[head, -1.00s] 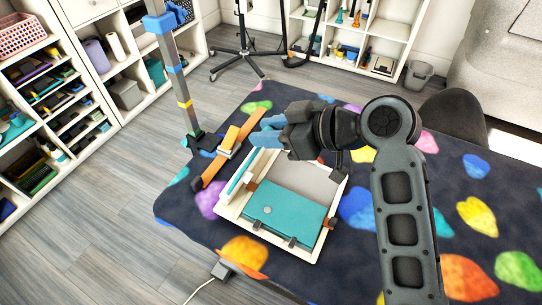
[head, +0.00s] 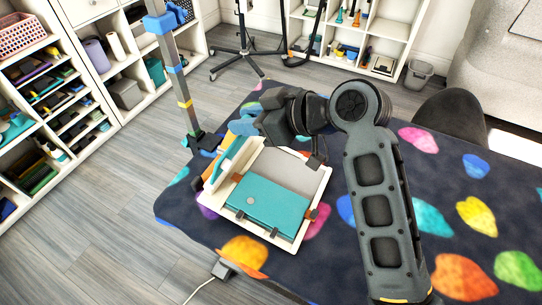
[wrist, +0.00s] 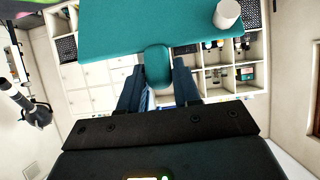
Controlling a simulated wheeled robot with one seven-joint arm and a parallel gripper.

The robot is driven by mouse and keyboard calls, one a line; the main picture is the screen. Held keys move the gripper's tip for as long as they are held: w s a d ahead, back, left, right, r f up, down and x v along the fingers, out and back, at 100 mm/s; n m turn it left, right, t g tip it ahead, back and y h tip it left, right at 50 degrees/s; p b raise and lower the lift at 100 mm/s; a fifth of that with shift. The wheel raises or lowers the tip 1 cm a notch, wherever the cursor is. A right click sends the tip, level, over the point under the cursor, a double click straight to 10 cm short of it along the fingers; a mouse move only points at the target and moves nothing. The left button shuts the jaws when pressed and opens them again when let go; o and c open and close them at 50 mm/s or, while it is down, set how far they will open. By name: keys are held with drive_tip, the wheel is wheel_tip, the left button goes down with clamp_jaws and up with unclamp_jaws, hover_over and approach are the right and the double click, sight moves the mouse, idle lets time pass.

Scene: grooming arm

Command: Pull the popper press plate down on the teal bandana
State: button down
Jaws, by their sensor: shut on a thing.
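The teal bandana (head: 265,207) lies folded flat on a white board (head: 212,203) on the dark table, with small clips at its edges. A teal press plate (head: 231,158) stands raised and tilted at the board's left side, apart from the bandana. In the wrist view the teal plate (wrist: 140,38) fills the top, with a pale round stud (wrist: 227,14) on it. My gripper (head: 243,127) is above the board's far left; in the wrist view its blue fingers (wrist: 158,85) are shut on the plate's rounded teal tab (wrist: 158,66). My gripper's body hides part of the plate's far end in the head view.
An upright grey post (head: 178,80) with blue and yellow bands stands at the table's left edge. A small box with a cable (head: 226,270) is at the near edge. The right half of the patterned table (head: 440,190) is mostly clear.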

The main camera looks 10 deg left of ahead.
drive_tip(key=shift+w+a+r, duration=0.2)
drive_tip(key=shift+a, duration=0.35)
drive_tip(key=shift+w+a+r, duration=0.2)
drive_tip(key=shift+a, duration=0.4)
drive_tip(key=shift+w+a+r, duration=0.2)
drive_tip(key=shift+a, duration=0.45)
drive_tip(key=shift+a, duration=0.15)
drive_tip(key=c, duration=0.7)
unclamp_jaws()
drive_tip(key=shift+f, duration=0.1)
drive_tip(key=p+v, duration=0.3)
drive_tip(key=v, duration=0.4)
